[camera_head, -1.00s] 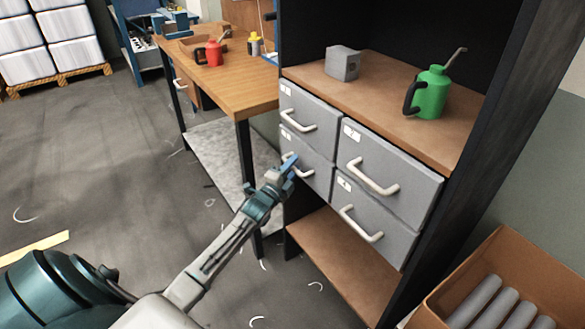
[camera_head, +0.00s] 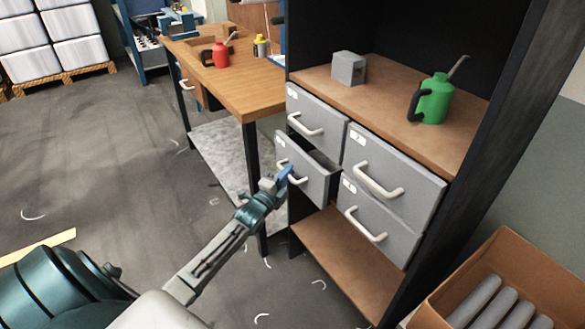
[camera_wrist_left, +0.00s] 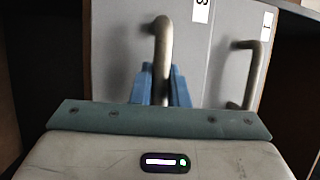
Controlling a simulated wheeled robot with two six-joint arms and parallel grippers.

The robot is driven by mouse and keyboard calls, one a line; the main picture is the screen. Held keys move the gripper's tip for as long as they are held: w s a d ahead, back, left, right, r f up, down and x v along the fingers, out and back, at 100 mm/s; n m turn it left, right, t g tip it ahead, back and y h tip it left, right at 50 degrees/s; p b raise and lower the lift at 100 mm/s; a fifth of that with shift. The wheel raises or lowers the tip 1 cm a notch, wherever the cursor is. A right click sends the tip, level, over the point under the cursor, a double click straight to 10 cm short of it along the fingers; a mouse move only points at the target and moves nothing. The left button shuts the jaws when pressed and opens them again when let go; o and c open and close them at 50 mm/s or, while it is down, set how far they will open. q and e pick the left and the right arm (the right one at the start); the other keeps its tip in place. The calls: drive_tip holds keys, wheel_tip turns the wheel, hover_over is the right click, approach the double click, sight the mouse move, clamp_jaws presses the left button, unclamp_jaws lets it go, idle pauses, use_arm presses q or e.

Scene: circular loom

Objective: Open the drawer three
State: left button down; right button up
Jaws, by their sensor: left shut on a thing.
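The cabinet holds grey drawers with pale handles in two columns. Drawer three (camera_head: 304,178), the lower left one, stands partly open, and its dark inside shows behind the front. My left gripper (camera_head: 284,175) is shut on its handle. In the left wrist view the blue fingers (camera_wrist_left: 160,88) close around the drawer three handle (camera_wrist_left: 162,45), and the label with a 3 shows on the front (camera_wrist_left: 120,40). The other drawers look shut. My right gripper is not in view.
A wooden desk (camera_head: 232,88) stands left of the cabinet. On the cabinet shelf are a grey block (camera_head: 348,68) and a green oil can (camera_head: 434,100). A cardboard box (camera_head: 520,262) with grey rolls is at the lower right.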

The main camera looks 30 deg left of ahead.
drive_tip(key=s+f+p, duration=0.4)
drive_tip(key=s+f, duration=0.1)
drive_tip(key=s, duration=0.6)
use_arm(q)
drive_tip(key=s+a+p, duration=0.3)
drive_tip(key=s+a, duration=0.1)
drive_tip(key=s, duration=0.5)
drive_tip(key=s+a+p, duration=0.3)
drive_tip(key=s+p, duration=0.1)
drive_tip(key=s, duration=0.6)
drive_tip(key=shift+a, duration=0.4)
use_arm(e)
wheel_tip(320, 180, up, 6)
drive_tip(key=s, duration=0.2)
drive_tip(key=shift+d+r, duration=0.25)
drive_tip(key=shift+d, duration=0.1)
use_arm(q)
drive_tip(key=c, duration=1.4)
unclamp_jaws()
drive_tip(key=shift+w, duration=0.1)
drive_tip(key=s+f, duration=0.2)
drive_tip(key=s, duration=0.8)
drive_tip(key=shift+s+b, duration=0.35)
drive_tip(key=shift+b, duration=0.1)
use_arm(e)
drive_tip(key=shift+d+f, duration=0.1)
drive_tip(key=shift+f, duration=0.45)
